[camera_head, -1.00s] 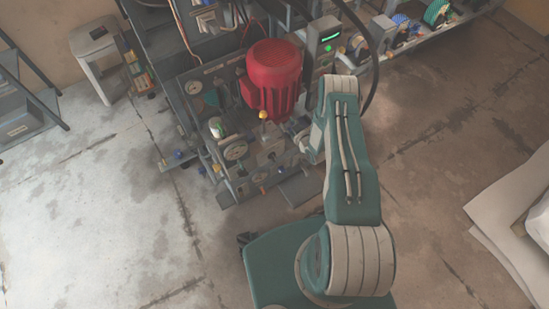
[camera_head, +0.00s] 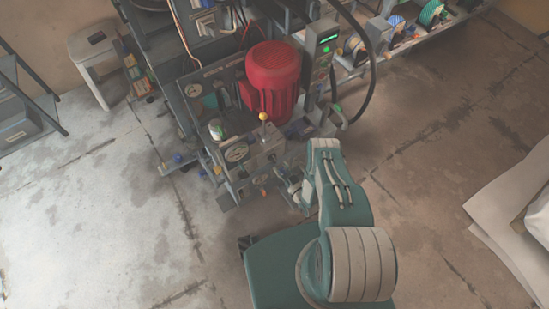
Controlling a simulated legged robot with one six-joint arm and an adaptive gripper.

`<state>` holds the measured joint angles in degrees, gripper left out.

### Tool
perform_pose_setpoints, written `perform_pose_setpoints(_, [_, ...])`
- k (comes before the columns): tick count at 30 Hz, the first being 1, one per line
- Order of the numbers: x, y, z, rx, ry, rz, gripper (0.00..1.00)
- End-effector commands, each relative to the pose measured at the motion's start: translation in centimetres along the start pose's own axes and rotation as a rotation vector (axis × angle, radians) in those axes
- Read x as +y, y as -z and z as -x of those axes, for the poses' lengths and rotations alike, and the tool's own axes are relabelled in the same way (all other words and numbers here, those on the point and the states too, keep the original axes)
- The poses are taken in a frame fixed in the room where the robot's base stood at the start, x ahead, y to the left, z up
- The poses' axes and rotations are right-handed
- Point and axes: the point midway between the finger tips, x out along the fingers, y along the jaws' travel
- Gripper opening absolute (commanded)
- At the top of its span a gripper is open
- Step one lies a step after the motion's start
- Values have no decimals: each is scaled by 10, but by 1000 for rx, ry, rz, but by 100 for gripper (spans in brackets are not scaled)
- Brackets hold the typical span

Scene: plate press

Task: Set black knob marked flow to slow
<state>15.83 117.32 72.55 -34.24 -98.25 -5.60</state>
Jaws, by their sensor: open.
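The machine's front panel (camera_head: 262,158) faces my arm, with a round gauge (camera_head: 237,153) on it. I cannot make out a black knob marked flow or its setting; the controls are too small to read. My gripper (camera_head: 290,182) is small and partly hidden by my own arm. It is open, low at the right of the front panel. I cannot tell whether it touches anything.
A red motor (camera_head: 272,82) stands behind the panel. A lever with a yellow ball (camera_head: 263,116) rises above it. A control post with a green display (camera_head: 327,38) and black cable is behind.

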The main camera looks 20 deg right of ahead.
Motion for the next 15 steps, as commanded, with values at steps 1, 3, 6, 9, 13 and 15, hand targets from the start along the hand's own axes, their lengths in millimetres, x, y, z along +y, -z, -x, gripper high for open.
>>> perform_pose_setpoints(1, [-1, 1, -11, 3, 4, 1, 53])
perform_pose_setpoints(3, [-1, 0, -24, 2, 4, 2, 53])
perform_pose_setpoints(6, [-1, 0, -39, 1, 3, 1, 53])
perform_pose_setpoints(9, [0, 0, -50, 0, 2, 0, 53])
perform_pose_setpoints(13, [0, 0, -58, 1, 1, -1, 53])
perform_pose_setpoints(15, [0, 0, -59, 0, 0, -1, 53])
